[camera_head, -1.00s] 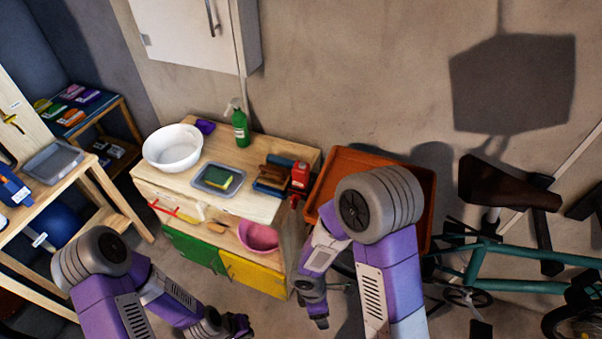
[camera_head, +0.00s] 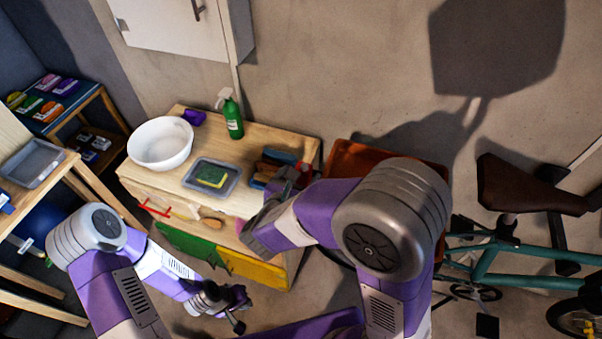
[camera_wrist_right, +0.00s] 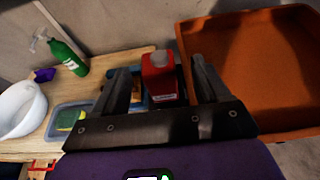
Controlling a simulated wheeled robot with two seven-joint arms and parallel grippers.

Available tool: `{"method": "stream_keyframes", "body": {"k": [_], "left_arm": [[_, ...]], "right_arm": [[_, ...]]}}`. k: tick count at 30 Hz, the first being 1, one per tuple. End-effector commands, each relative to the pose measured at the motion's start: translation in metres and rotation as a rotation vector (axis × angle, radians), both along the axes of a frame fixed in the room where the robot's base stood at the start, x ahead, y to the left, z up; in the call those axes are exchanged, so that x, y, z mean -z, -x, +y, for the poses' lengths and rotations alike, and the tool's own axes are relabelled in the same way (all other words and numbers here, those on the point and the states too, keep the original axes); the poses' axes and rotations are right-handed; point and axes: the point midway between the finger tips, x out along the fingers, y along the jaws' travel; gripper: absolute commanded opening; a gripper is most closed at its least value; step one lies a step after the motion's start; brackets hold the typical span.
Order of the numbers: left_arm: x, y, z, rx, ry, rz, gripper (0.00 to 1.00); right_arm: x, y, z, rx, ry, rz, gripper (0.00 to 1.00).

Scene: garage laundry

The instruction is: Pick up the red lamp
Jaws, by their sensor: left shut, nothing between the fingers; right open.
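My left gripper (camera_head: 238,312) is shut and empty, low in front of the cabinet.
A blue tray (camera_wrist_right: 140,101) stands just left of the lamp. An orange bin (camera_wrist_right: 262,70) is to the right. The cabinet top (camera_head: 262,140) also bears a white basin (camera_head: 160,143), a green spray bottle (camera_head: 232,118) and a grey tray with a sponge (camera_head: 211,175). A bicycle (camera_head: 520,255) stands right.

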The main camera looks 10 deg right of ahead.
Motion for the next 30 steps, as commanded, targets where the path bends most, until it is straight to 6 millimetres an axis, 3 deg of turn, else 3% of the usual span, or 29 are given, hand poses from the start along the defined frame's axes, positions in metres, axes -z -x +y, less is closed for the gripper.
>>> {"method": "stream_keyframes", "body": {"k": [10,20,30], "left_arm": [[0.006,0.0,0.0,0.0,0.0,-0.001,0.0],[0.006,-0.001,0.0,0.0,0.0,-0.001,0.0],[0.006,0.0,0.0,0.0,0.0,-0.001,0.0]], "right_arm": [[0.015,-0.04,-0.024,0.004,-0.001,0.002,0.74],[0.017,-0.048,-0.028,0.001,-0.002,0.002,0.74],[0.017,-0.047,-0.028,0.002,-0.002,0.002,0.25]]}}
